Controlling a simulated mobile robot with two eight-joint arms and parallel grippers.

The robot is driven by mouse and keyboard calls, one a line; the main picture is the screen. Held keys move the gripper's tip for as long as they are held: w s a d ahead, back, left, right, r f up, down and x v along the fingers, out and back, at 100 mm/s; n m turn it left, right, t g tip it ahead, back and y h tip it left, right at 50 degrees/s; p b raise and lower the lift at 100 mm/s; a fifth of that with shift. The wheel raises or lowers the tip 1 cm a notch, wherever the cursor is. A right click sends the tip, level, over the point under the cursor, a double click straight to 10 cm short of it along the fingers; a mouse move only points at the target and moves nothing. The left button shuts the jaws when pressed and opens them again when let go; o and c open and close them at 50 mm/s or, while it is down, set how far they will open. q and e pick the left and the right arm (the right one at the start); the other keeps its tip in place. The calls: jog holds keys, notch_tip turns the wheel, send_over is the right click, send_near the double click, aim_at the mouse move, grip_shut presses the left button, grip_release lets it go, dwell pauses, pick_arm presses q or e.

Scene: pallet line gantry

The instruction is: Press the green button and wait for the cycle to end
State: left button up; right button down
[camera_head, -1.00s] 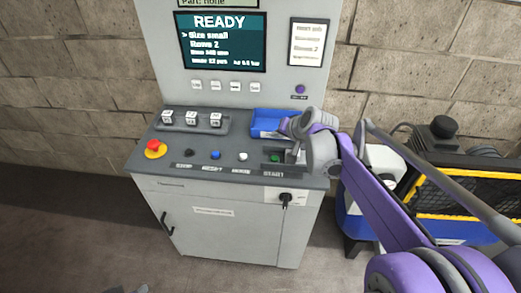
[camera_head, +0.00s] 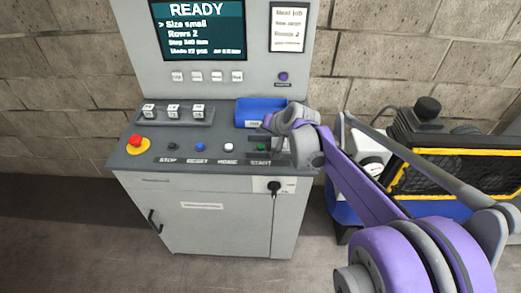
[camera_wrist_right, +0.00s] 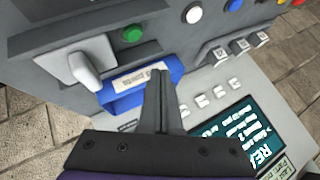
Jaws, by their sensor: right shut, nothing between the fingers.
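The green button (camera_head: 261,148) sits on the console's sloped desk above the START label. It also shows in the right wrist view (camera_wrist_right: 131,34), uncovered. My right gripper (camera_head: 281,148) hangs over the desk just right of the green button, partly hidden by its own wrist in the head view. In the right wrist view its fingers (camera_wrist_right: 158,73) are together and empty, with tips over the blue bin's edge and apart from the button in the picture. The screen (camera_head: 202,30) reads READY, Size small, Rows 2. My left gripper is not in view.
White (camera_head: 230,147), blue (camera_head: 200,147) and black (camera_head: 172,147) buttons and a red emergency stop (camera_head: 136,141) line the desk. A blue bin (camera_head: 247,108) and several white-topped switches stand behind. A grey lever-like part (camera_wrist_right: 88,70) is near the green button. A yellow-edged machine is right.

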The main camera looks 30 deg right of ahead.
aim_at(262, 149)
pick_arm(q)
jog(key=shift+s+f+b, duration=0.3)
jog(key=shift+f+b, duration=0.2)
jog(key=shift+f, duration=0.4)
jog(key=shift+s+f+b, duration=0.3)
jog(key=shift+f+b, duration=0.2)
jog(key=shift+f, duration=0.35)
pick_arm(e)
jog(key=shift+f, duration=2.3)
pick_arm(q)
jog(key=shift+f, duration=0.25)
pick_arm(e)
jog(key=shift+f, duration=0.4)
